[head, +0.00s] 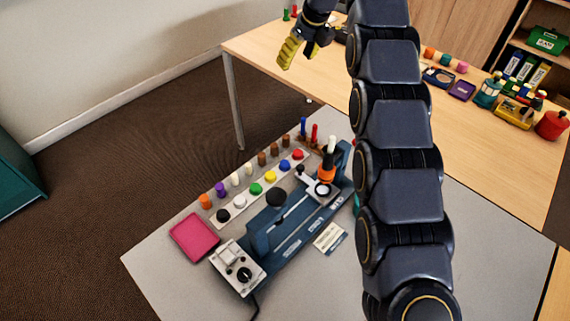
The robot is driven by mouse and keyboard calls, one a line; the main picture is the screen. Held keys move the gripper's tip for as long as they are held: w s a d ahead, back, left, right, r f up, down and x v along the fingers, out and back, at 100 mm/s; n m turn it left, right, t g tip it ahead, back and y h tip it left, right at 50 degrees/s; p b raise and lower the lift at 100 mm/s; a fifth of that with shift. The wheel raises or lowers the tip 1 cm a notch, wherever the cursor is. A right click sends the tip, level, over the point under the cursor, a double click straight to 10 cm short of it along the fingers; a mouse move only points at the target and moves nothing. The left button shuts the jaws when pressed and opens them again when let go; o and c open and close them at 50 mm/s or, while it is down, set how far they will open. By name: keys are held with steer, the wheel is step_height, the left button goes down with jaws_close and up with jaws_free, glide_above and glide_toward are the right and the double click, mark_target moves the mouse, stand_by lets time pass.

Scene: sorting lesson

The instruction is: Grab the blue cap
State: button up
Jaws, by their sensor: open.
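The blue cap (284,166) sits in a row of coloured caps on a pale strip on the grey table, between a yellow cap (270,177) and a red cap (297,155). My gripper (287,55), with yellow fingers, is at the top of the head view, well away from the blue cap and empty. It hangs near the left end of the wooden table behind. The fingers overlap in this view, so the gap between them is hard to see.
A blue machine (290,222) with an orange-and-black tool (327,165) stands close to the cap row. Pegs, including a brown one (274,150), line its far side. A pink tray (194,237) lies at left.

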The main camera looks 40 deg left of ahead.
steer(key=shift+f, duration=1.25)
glide_toward(285, 163)
steer(key=shift+x, duration=4.75)
steer(key=c, duration=0.4)
